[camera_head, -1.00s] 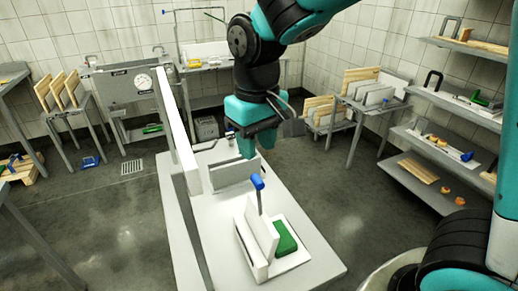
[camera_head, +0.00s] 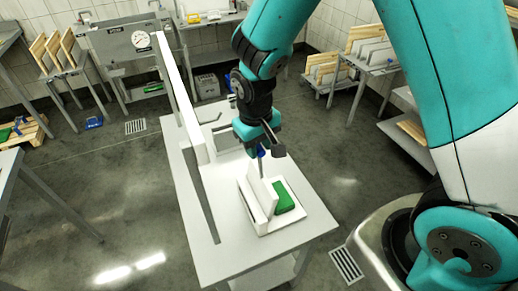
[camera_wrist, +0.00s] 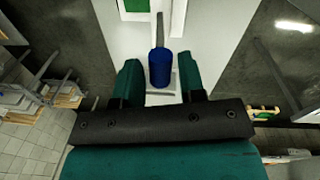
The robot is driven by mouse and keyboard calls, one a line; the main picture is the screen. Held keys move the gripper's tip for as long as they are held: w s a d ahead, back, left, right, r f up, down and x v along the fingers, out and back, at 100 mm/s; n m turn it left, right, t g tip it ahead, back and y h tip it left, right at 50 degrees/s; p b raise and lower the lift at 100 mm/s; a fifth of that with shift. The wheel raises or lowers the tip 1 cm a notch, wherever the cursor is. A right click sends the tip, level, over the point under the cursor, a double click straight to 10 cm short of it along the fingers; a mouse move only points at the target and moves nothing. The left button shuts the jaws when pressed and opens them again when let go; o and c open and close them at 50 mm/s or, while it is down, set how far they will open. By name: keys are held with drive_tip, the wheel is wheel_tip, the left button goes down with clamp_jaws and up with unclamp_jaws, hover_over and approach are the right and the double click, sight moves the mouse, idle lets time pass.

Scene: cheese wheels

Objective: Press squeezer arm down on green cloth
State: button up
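The squeezer (camera_head: 275,229) sits on the white table, a white base with upright white plates. The green cloth (camera_head: 284,196) lies on the base to the right of the plates, and its edge also shows at the top of the wrist view (camera_wrist: 135,5). The squeezer arm (camera_head: 261,168) stands upright, with a blue handle (camera_wrist: 160,66) at its top end. My gripper (camera_head: 258,148) is right at the handle. In the wrist view its two fingers are apart, one on each side of the blue handle, with gaps visible between.
The white table (camera_head: 300,242) carries a long upright white panel (camera_head: 180,100) on its left. A grey stand with a gauge (camera_head: 141,40) is behind it. Racks with boards (camera_head: 375,45) stand at the back right.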

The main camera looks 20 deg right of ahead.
drive_tip(key=shift+d+f, duration=0.1)
drive_tip(key=shift+f, duration=1.45)
drive_tip(key=shift+c, duration=0.2)
clamp_jaws()
drive_tip(key=shift+d, duration=0.1)
